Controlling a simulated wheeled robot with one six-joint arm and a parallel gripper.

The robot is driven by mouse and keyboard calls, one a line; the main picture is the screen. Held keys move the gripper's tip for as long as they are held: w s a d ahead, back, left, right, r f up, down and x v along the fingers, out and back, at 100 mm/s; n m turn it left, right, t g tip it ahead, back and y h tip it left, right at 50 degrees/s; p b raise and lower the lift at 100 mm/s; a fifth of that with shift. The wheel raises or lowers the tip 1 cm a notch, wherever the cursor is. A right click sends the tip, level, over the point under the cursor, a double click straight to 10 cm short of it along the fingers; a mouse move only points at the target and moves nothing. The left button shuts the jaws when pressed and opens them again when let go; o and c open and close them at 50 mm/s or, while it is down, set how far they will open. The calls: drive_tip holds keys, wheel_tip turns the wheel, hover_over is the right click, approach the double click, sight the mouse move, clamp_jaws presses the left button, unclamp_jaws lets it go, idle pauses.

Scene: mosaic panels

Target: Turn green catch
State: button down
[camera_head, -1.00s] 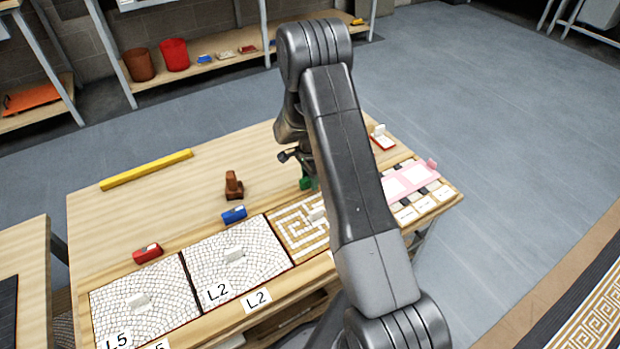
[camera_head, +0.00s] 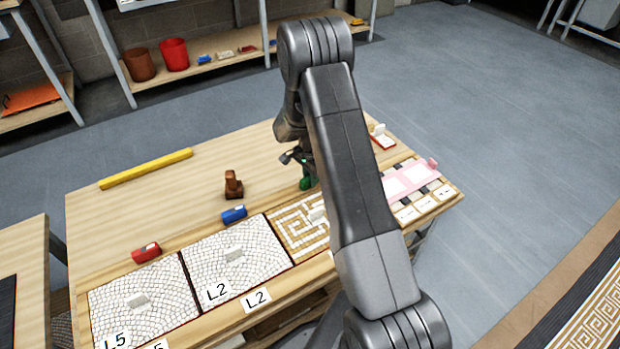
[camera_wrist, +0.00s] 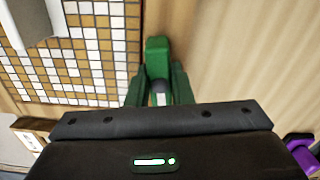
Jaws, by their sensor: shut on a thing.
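The green catch (camera_head: 306,183) stands on the table beside the back edge of the maze-patterned panel, partly hidden by my arm in the head view. In the wrist view the green catch (camera_wrist: 158,55) shows as a block beyond my gripper, beside the brown and white tiles. My gripper (camera_wrist: 159,90) is shut on the catch, with a green piece on each side of a grey round part. In the head view my gripper is mostly hidden behind my arm.
Two white mosaic panels (camera_head: 237,252) lie left of the maze panel (camera_head: 290,225). A blue catch (camera_head: 234,214) and a red catch (camera_head: 146,252) sit behind them. A brown stamp-like block (camera_head: 233,185) and a yellow bar (camera_head: 146,169) stand farther back. A pink plate (camera_head: 410,178) lies right.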

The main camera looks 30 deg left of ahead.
drive_tip(key=n+b, duration=0.1)
drive_tip(key=n, duration=0.3)
drive_tip(key=n+b, duration=0.1)
drive_tip(key=n, duration=0.7)
drive_tip(key=shift+n+b, duration=0.3)
drive_tip(key=shift+n, duration=1.9)
drive_tip(key=c, duration=1.3)
unclamp_jaws()
